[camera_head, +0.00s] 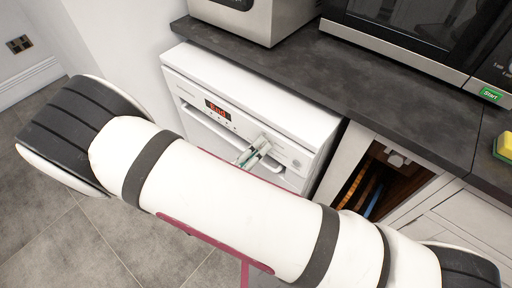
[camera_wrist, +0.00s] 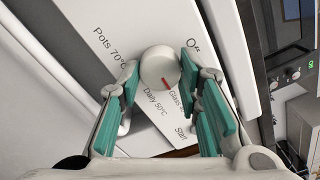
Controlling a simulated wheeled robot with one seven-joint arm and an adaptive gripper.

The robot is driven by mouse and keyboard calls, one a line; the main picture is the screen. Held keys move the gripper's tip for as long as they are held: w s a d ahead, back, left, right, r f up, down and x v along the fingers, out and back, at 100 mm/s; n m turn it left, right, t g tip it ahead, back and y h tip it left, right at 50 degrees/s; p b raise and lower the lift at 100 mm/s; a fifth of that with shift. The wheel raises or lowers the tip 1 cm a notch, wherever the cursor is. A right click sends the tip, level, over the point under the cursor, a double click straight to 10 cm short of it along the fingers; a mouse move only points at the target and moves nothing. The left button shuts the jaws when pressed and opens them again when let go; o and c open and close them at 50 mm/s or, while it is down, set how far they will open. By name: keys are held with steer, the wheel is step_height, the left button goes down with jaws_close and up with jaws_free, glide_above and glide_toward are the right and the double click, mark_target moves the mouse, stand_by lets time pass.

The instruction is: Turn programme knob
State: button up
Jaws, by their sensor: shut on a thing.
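The programme knob (camera_wrist: 160,67) is a round off-white dial on a white panel in the wrist view. Its red mark points down and slightly right, between the "Daily 50°C" and "Glass" labels, closer to "Glass". "Pots 70°" is at upper left, an "O…" label at upper right and "Start" below. My gripper (camera_wrist: 158,74) has its teal fingers on both sides of the knob, shut on it. In the head view, my gripper (camera_head: 256,150) is at the front panel of the white dishwasher (camera_head: 240,85); my arm covers its lower front, and I cannot make out the knob there.
The dishwasher's red display (camera_head: 216,109) seems to read "End". A dark worktop (camera_head: 300,75) runs above, with a microwave (camera_head: 415,35) and a steel appliance (camera_head: 255,18) on it. An open cabinet (camera_head: 375,180) stands right of the dishwasher. Grey floor is clear at left.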

steer(key=shift+a+r+n+p, duration=0.1)
steer(key=shift+n+p, duration=0.15)
steer(key=shift+n, duration=4.25)
steer(key=shift+r+n+p, duration=0.1)
steer(key=shift+n+p, duration=0.15)
steer(key=shift+n, duration=4.25)
steer(key=shift+f, duration=0.1)
steer(key=o, duration=1.1)
steer(key=shift+o, duration=0.2)
steer(key=v, duration=1.2)
